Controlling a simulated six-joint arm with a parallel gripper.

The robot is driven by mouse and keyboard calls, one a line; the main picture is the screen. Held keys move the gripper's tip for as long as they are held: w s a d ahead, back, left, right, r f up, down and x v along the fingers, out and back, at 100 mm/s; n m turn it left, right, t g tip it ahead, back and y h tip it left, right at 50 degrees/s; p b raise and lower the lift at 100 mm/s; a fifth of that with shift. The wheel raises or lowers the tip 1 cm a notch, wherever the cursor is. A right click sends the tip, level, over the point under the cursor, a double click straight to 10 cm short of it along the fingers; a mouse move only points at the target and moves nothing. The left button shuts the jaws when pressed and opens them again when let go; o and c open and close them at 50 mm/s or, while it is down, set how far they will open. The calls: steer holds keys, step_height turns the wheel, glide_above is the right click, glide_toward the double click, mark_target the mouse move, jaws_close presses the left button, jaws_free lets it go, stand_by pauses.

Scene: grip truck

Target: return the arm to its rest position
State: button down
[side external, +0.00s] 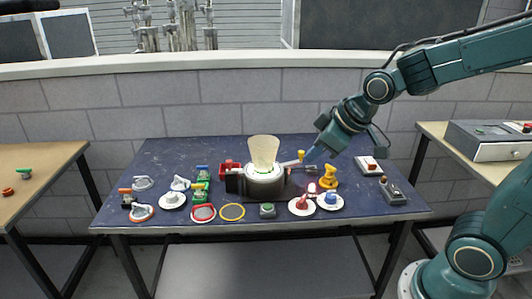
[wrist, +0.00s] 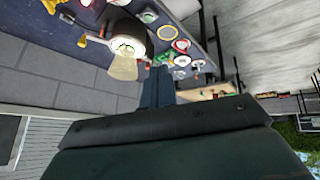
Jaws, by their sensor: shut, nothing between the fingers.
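My arm reaches in from the right in the side view, bent at the elbow above the table. My gripper (side external: 307,158) points down and left over the blue table (side external: 160,158), right of a round white-topped device (side external: 264,176) with a pale cone (side external: 264,150). The gripper is shut and empty. In the wrist view, its blue fingers (wrist: 158,72) lie together beside the cone (wrist: 124,67). I cannot tell the exact height of the fingertips above the table.
A yellow knobbed piece (side external: 328,178) stands close to the gripper. Several small handled fixtures and a yellow ring (side external: 232,211) cover the table front. A grey box (side external: 489,140) sits on the right bench. Open air lies above the table.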

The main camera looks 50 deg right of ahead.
steer(key=s+a+r+m+g, duration=0.1)
steer(key=s+r+m, duration=0.2)
steer(key=s, duration=1.2)
steer(key=shift+r, duration=0.35)
stand_by(0.6)
